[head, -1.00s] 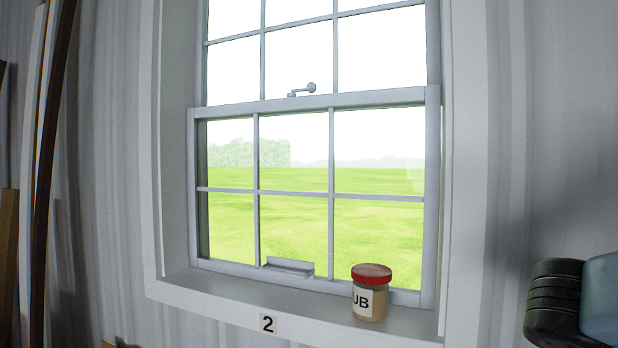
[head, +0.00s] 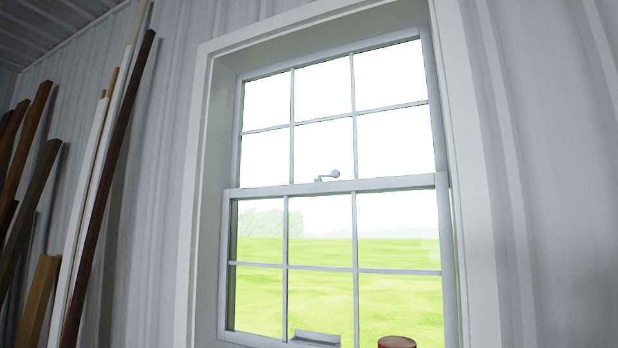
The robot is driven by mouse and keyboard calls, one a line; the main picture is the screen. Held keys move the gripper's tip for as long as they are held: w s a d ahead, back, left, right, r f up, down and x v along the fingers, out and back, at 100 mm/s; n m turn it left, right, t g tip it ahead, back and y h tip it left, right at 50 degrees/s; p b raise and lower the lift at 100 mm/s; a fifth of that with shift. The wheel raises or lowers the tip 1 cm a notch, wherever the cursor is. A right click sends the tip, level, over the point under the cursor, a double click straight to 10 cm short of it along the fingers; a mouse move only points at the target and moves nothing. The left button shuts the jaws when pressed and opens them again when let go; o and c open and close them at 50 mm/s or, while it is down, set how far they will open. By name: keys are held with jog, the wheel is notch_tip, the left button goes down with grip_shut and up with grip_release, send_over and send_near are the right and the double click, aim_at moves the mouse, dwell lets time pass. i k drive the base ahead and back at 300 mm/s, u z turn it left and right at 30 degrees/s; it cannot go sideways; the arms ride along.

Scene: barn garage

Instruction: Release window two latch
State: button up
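The window (head: 354,187) is a white sash window with a lower sash and an upper sash, both divided into panes. Its latch (head: 329,176) is a small grey lever with a round knob, on the meeting rail at mid-height. The lever points to the right. The lower sash looks shut, with a lift handle (head: 316,338) on its bottom rail. The number 2 label on the sill is out of view now. My gripper is not in view.
A red jar lid (head: 397,342) shows at the bottom edge, in front of the lower sash. Several long boards (head: 107,190) lean on the wall at left. The wall (head: 555,170) right of the window is bare.

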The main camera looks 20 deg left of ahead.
aim_at(335, 173)
jog(key=z, duration=0.45)
jog(key=i, duration=0.1)
jog(key=u, duration=2.55)
jog(key=k, duration=0.8)
jog(key=z, duration=0.7)
jog(key=i, duration=1)
jog(key=z, duration=0.1)
